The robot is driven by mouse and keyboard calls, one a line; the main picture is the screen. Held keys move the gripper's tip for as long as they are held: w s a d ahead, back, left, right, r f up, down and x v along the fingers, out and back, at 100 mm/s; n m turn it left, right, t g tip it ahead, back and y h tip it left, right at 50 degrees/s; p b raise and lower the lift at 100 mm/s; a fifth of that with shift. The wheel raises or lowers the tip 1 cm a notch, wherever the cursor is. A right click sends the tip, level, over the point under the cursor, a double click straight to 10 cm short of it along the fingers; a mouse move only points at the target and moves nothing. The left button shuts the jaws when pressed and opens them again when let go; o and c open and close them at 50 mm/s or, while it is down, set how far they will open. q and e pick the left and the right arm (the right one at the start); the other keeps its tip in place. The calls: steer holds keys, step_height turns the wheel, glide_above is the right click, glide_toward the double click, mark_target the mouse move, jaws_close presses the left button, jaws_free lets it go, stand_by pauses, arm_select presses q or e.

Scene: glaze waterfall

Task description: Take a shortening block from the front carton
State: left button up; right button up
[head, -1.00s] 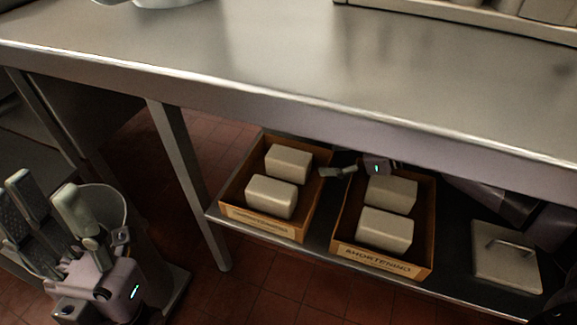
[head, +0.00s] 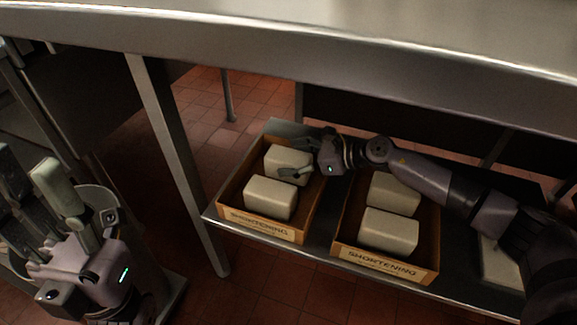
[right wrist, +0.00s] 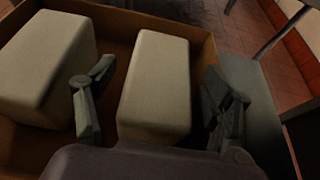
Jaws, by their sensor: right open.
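Two open brown cartons labelled SHORTENING stand side by side on a low shelf: the left carton (head: 262,229) and the right carton (head: 388,265). Each shows two pale blocks. My right gripper (head: 296,159) is open at the rear block (head: 285,168) of the left carton. In the right wrist view its fingers (right wrist: 158,108) stand on either side of that block (right wrist: 158,75), with gaps visible. The left carton's other block (head: 270,198) lies nearer its label. My left gripper (head: 78,245) is at lower left beside a pale upright handle; its grip is unclear.
The steel table (head: 300,75) overhangs the shelf (head: 314,240). The right carton's blocks (head: 394,193) (head: 388,230) lie under or beside my right arm. A pale lidded item (head: 499,262) is partly hidden at right. A table leg (head: 172,160) stands left of the cartons.

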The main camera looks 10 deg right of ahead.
steer(key=c, duration=1.6)
steer(key=shift+r, duration=0.1)
steer(key=shift+c, duration=0.3)
